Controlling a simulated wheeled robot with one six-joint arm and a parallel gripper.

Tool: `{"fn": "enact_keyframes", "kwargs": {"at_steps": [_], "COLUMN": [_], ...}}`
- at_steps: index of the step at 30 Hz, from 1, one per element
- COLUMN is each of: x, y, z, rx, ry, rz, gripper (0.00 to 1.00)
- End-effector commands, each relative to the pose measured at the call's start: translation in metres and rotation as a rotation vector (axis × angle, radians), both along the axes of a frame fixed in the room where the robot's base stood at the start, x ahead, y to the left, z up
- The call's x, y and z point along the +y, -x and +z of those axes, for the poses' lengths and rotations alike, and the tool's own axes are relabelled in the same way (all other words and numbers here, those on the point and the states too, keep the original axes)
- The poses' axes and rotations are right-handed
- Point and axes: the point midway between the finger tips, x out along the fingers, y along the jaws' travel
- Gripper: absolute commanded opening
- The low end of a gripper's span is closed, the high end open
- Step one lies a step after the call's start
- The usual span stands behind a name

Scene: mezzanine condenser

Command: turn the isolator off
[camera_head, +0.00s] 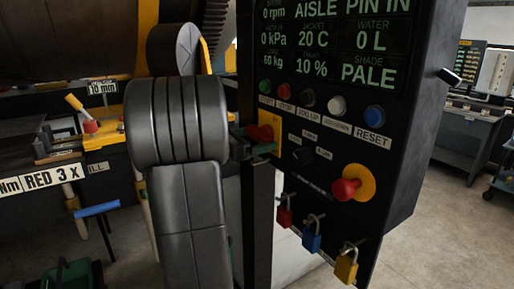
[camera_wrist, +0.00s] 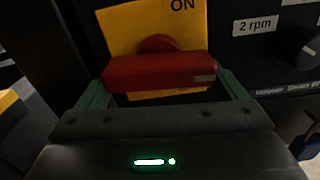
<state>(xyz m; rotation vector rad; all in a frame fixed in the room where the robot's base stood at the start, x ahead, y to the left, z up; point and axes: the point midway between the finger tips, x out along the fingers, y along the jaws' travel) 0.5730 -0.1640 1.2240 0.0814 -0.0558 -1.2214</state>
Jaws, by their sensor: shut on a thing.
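The isolator is a red handle on a yellow plate (camera_head: 277,124) on the black control panel, left of its middle. In the wrist view the red handle (camera_wrist: 160,72) lies crosswise over the plate (camera_wrist: 117,27), below the letters ON at the top right. My gripper (camera_wrist: 166,88) is shut on the handle, with one green finger at each end of it. The handle's lower side and the lower plate are partly hidden behind my gripper. In the head view my gripper (camera_head: 241,142) meets the isolator from the left.
The panel has a display (camera_head: 335,45), a row of buttons and a red mushroom button (camera_head: 345,188) on yellow. Red, blue and yellow padlocks (camera_head: 346,266) hang at its lower edge. A dial (camera_wrist: 311,47) sits right of the isolator.

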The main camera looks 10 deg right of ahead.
Motion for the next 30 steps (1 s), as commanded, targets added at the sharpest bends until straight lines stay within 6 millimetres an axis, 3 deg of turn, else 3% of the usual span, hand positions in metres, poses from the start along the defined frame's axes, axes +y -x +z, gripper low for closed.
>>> {"fn": "enact_keyframes", "kwargs": {"at_steps": [3, 15, 30], "x": [0.001, 0.0018, 0.0023], "y": [-0.0013, -0.0042, -0.0062], "z": [-0.0068, -0.0038, 0.0014], "rx": [-0.106, -0.438, -0.649], "ry": [-0.036, -0.158, -0.236], "rz": [0.002, 0.0, -0.001], "gripper": [0.68, 0.68, 0.68]}}
